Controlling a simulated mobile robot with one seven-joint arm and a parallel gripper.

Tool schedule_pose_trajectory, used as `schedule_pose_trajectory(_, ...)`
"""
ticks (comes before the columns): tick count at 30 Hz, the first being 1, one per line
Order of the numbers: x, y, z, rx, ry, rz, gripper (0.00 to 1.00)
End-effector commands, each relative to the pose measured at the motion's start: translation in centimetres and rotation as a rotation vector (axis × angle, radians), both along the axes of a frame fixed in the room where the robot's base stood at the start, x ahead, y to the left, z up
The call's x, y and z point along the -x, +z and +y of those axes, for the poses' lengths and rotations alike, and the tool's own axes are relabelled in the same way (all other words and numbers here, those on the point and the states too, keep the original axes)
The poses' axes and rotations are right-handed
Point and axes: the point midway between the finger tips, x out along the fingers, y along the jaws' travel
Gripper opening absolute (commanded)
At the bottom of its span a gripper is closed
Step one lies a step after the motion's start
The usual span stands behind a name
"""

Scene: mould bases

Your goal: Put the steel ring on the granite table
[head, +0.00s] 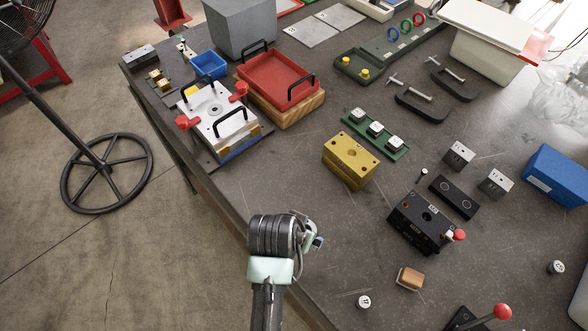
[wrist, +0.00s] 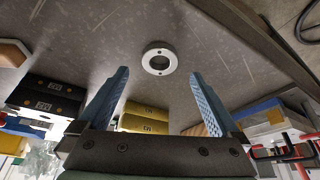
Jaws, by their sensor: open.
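The steel ring (wrist: 159,61) is a pale ring with a dark centre hole and small holes in its face. In the wrist view it lies flat on the scratched dark grey worktop (wrist: 110,50), ahead of my fingertips and apart from them. My gripper (wrist: 158,78) is open, with nothing between its blue fingers. In the head view my gripper (head: 318,243) is near the worktop's front edge, partly hidden by my wrist; I cannot make out the ring there. A plain grey block (head: 240,25) stands at the back left; whether it is the granite table I cannot tell.
A brass-coloured block (head: 350,160) and a black mould block (head: 420,222) stand right of my gripper. A wooden-sided block (head: 410,278) and a small numbered cylinder (head: 363,301) are nearer. A red tray (head: 277,78) and a white mould plate (head: 222,118) are at the left.

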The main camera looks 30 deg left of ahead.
Motion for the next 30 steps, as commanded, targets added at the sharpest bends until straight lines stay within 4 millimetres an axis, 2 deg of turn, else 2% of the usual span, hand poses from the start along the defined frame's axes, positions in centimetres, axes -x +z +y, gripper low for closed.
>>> schedule_pose_trajectory(3, 0.8, 2.3, 0.0, -0.002, 0.001, -0.004, 0.99)
schedule_pose_trajectory(10, 2.2, 5.4, 0.0, -0.001, 0.001, -0.002, 0.99)
schedule_pose_trajectory(15, 2.6, 6.4, -0.1, 0.000, 0.000, -0.001, 0.99)
schedule_pose_trajectory(23, 2.6, 6.6, -0.1, -0.001, 0.000, -0.004, 0.99)
schedule_pose_trajectory(26, 0.9, 8.1, 0.2, -0.028, 0.000, -0.063, 0.99)
schedule_pose_trajectory(29, -3.1, 12.6, 0.5, -0.089, 0.002, -0.226, 0.99)
schedule_pose_trajectory(30, -5.1, 15.3, 0.5, -0.117, 0.004, -0.320, 0.99)
